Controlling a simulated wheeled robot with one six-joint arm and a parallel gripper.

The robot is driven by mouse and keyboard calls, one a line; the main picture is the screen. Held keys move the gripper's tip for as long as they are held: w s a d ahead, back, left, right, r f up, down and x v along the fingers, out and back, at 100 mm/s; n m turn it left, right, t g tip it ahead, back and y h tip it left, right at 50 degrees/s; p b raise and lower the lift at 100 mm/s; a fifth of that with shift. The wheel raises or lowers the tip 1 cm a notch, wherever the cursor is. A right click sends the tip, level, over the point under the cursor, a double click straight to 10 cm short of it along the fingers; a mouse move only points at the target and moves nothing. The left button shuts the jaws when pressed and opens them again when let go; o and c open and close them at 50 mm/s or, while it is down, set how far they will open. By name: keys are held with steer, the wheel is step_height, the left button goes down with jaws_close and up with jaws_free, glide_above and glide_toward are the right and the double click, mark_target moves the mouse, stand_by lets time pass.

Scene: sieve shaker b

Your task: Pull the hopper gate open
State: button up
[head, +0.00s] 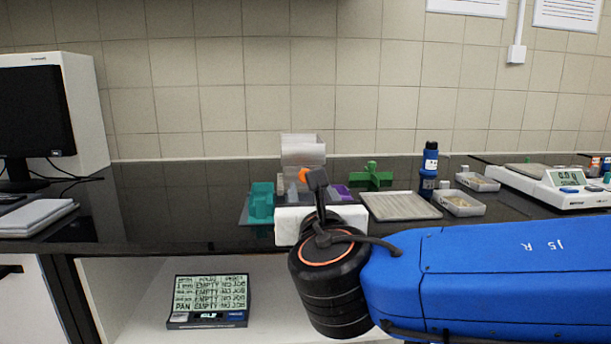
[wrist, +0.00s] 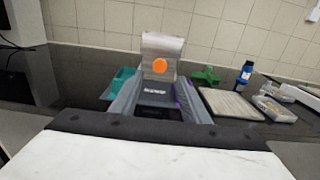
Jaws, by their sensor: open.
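The hopper (head: 303,148) is a pale, translucent box at the back of the bench; it also shows straight ahead in the wrist view (wrist: 162,45). A round orange knob (wrist: 160,65) sits on its front, apparently the gate's handle; in the head view the knob (head: 303,174) is partly hidden by my wrist. My gripper (wrist: 161,88) is open, its grey fingers spread left and right below the knob. Nothing shows between them but a dark base with a small label. The knob appears beyond the fingertips; the exact gap cannot be told.
A teal block (head: 261,201) stands left of the hopper and a purple part (head: 341,191) right. Farther right are a green cross-shaped piece (head: 371,177), a ridged pale tray (head: 400,206), a blue bottle (head: 429,165) and a balance (head: 560,187).

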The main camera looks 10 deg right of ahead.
steer(key=shift+w+d, duration=0.2)
steer(key=shift+w, duration=5.55)
